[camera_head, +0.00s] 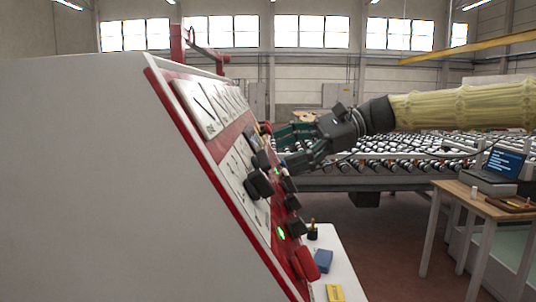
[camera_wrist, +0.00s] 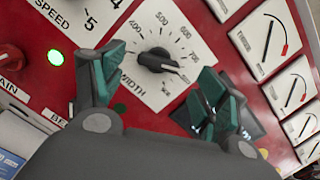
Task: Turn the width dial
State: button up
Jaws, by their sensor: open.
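The width dial (camera_wrist: 158,61) is a black pointer knob on a white scale plate marked "WIDTH", with numbers from 400 upward. In the wrist view it sits between and beyond my fingertips, its pointer toward the right. My gripper (camera_wrist: 152,88) is open, with one green-padded finger on each side of the dial; nothing is held. In the head view my gripper (camera_head: 290,148) reaches from the right to the sloped red and white control panel (camera_head: 222,147). Whether a finger touches the dial cannot be told.
A speed dial plate (camera_wrist: 84,15), a lit green lamp (camera_wrist: 55,57) and a red knob (camera_wrist: 9,57) lie left of the width dial. Several gauges (camera_wrist: 264,36) are at right. A roller conveyor (camera_head: 400,150) and a laptop table (camera_head: 470,200) stand behind and right.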

aim_at(268, 157)
jog(key=x, duration=0.3)
jog(key=shift+s+a+p, duration=0.2)
jog(key=shift+a+p, duration=0.1)
jog(key=shift+a+f, duration=0.3)
jog(key=shift+a, duration=0.3)
jog(key=c, duration=1)
